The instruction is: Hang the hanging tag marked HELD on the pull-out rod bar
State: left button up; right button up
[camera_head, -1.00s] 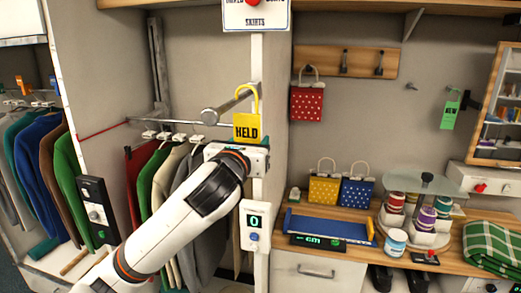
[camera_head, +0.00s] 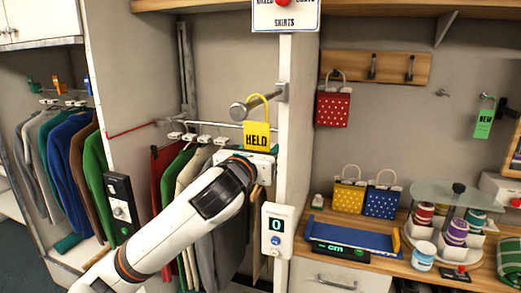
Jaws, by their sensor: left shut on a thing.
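The yellow hanging tag marked HELD (camera_head: 257,141) is upright, with its curved yellow hook on top. My left gripper (camera_head: 246,159) is shut on it from below; its fingertips are mostly hidden behind the tag and the gripper body. The pull-out rod bar (camera_head: 262,101) is a short grey metal rod with a round knob end, fixed to the white upright. The hook overlaps the rod in the head view, near the knob end. I cannot tell whether it is around the rod or in front of it. My right gripper is not in view.
Garments on hangers (camera_head: 200,170) hang on a rail behind my left arm. A white panel reading 0 (camera_head: 277,230) is on the upright below the gripper. A red dotted bag (camera_head: 333,108) and a green NEW tag (camera_head: 484,123) hang at the right, above a cluttered wooden counter.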

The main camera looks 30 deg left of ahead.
pick_arm(q)
jog(key=o, duration=1)
jog(key=shift+s, duration=0.1)
jog(key=b+v, duration=1)
jog(key=v, duration=0.1)
jog(key=shift+s+b, duration=0.4)
jog(key=shift+f, duration=0.1)
